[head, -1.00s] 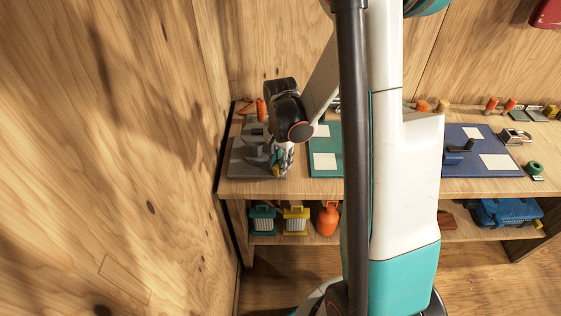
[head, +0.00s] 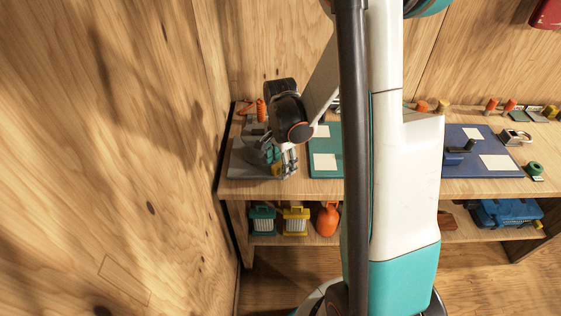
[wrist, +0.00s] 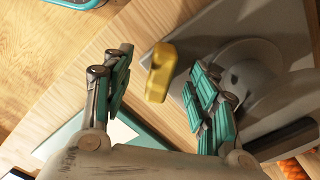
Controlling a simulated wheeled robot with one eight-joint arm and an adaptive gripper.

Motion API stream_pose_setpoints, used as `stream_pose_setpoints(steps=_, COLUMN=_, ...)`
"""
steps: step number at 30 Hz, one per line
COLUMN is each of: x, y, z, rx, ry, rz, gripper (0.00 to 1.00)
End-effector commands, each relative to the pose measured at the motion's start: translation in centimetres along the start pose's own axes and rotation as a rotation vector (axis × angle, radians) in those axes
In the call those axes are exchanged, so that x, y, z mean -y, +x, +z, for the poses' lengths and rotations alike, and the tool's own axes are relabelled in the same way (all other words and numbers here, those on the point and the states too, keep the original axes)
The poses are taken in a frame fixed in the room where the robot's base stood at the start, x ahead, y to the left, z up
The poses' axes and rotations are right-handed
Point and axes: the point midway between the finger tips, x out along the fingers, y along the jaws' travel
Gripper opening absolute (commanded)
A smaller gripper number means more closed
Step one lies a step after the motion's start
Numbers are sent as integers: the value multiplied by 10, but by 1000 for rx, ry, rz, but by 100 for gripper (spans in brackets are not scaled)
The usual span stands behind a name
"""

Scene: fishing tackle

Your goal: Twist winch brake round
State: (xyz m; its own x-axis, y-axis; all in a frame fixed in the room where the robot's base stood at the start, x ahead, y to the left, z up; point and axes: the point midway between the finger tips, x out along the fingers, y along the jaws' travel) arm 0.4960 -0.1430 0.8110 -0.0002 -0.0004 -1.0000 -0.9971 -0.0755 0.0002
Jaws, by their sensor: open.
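The grey winch (head: 246,163) stands on its flat base at the left end of the workbench. In the wrist view its grey round body (wrist: 252,82) lies on the right, partly behind the right finger. A yellow knob-like piece (wrist: 159,73) shows between my fingers; I cannot tell for certain that it is the winch brake. My gripper (wrist: 162,66) is open, one teal-padded finger to each side of the yellow piece, with nothing held. In the head view my gripper (head: 284,159) is low at the winch's right side, and my arm hides part of the winch.
A teal board (head: 325,177) with white cards lies right of the winch. A blue board (head: 461,163) is farther right. The wooden wall (head: 150,150) stands close on the left. Lanterns (head: 295,220) and an orange bottle (head: 328,219) stand on the lower shelf.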

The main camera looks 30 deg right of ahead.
Motion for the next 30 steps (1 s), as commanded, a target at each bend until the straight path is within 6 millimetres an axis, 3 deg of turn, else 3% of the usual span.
stream_pose_setpoints(steps=24, x=0, y=-69, z=0, rx=0, ry=0, rz=0, gripper=53)
stream_pose_setpoints(steps=30, x=0, y=-70, z=0, rx=0, ry=0, rz=0, gripper=53)
